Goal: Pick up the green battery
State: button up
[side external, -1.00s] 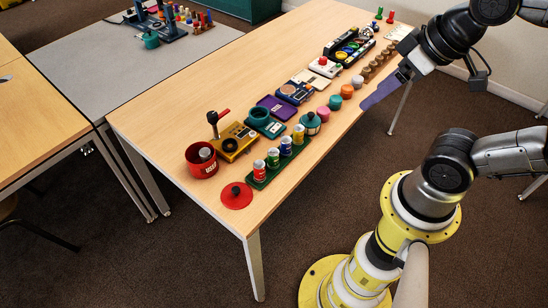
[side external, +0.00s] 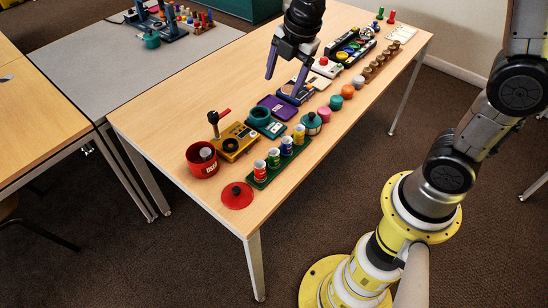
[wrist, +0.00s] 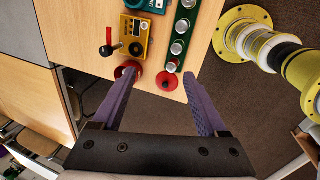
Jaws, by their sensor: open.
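The green battery (side external: 273,157) stands upright in a dark green rack (side external: 260,182), in a row with red, blue and yellow ones. It is second from the near end, between the red battery (side external: 259,170) and the blue battery (side external: 286,146). In the wrist view the row shows from above as pale round tops, with the green battery (wrist: 176,47) second from the red lid. My gripper (side external: 284,82) has purple fingers spread apart with nothing between them. It hangs above the table, behind the rack in the side view. In the wrist view the gripper (wrist: 158,75) points towards the table's end.
A red pot (side external: 201,165) and a yellow device with a lever (side external: 233,140) stand left of the rack. A red lid (side external: 237,195) lies near the table's front corner. A teal lidded pot (side external: 311,122) is just right of the rack. Other devices line the table behind.

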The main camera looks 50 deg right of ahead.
jog(key=n+g, duration=0.1)
jog(key=g, duration=0.1)
send_over(274, 151)
notch_tip(274, 151, down, 7)
jog(key=shift+g, duration=0.5)
notch_tip(274, 151, down, 13)
jog(key=shift+d+r, duration=0.15)
jog(key=shift+a+f, duration=0.2)
jog(key=shift+f, duration=2.8)
grip_shut()
